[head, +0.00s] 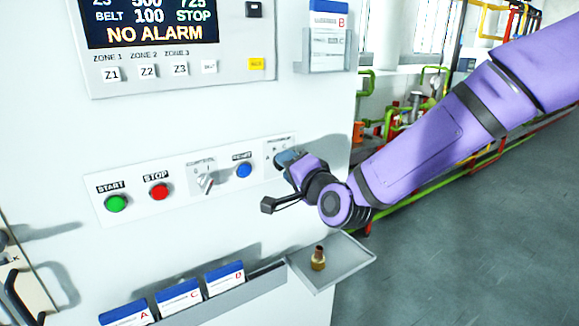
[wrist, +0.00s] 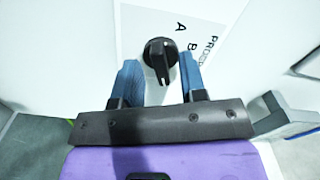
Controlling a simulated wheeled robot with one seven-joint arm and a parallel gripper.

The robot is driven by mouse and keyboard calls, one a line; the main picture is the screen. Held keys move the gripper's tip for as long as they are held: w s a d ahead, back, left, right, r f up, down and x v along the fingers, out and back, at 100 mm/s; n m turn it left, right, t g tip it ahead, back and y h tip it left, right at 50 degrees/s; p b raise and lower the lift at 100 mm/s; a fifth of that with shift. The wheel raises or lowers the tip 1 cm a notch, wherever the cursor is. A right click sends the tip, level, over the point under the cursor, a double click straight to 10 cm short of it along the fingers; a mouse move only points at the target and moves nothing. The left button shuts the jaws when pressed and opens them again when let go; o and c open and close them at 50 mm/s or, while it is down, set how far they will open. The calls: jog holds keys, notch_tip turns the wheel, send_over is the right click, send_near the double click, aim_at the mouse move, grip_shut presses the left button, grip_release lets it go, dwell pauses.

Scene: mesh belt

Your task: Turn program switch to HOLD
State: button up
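The program switch (wrist: 159,58) is a black rotary knob with a white pointer line on a white label plate. In the wrist view the letters A and B and part of the word PROGRAM show beside it; a HOLD mark is not visible. My gripper (wrist: 158,80) is open, its two blue fingers on either side of the knob's lower part, with gaps showing. Whether they touch it cannot be told. In the head view my gripper (head: 287,160) is at the right end of the switch panel and hides most of the program switch.
Left of it on the panel are a blue button (head: 244,170), a control selector (head: 206,184), a red STOP button (head: 159,191) and a green START button (head: 116,203). Below, a small tray (head: 345,262) holds a brass fitting (head: 318,258). A card holder (head: 325,64) is above.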

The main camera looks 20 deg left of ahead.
jog(key=v, duration=1)
jog(key=shift+s+d, duration=0.25)
jog(key=shift+s, duration=0.05)
